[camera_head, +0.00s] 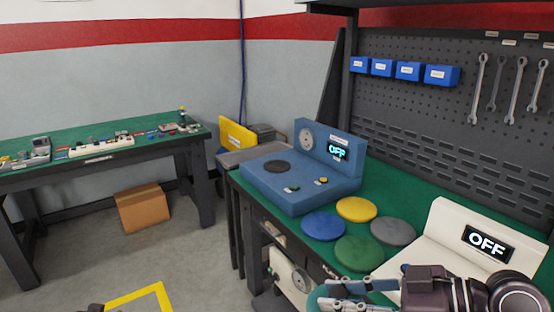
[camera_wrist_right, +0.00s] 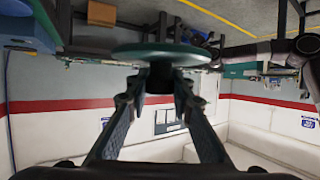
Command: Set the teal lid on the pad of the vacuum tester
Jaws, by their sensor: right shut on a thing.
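The teal lid (camera_head: 318,297) is at the bottom edge of the head view, partly cut off. My right gripper (camera_head: 345,291) is shut on it. In the wrist view the lid (camera_wrist_right: 165,50) shows edge-on beyond the fingertips, which close on a dark knob below the disc. The blue vacuum tester (camera_head: 325,188) stands on the bench, with a gauge and a display reading OFF. Its dark round pad (camera_head: 277,167) is bare, far up and left of the lid. A small dark piece at the bottom left edge may be my left gripper (camera_head: 95,308); its fingers cannot be made out.
Blue (camera_head: 323,225), yellow (camera_head: 356,209), grey (camera_head: 392,231) and green (camera_head: 359,253) discs lie on the bench between the lid and the tester. A cream device (camera_head: 440,250) reading OFF stands at right. A tool pegboard (camera_head: 430,100) rises behind.

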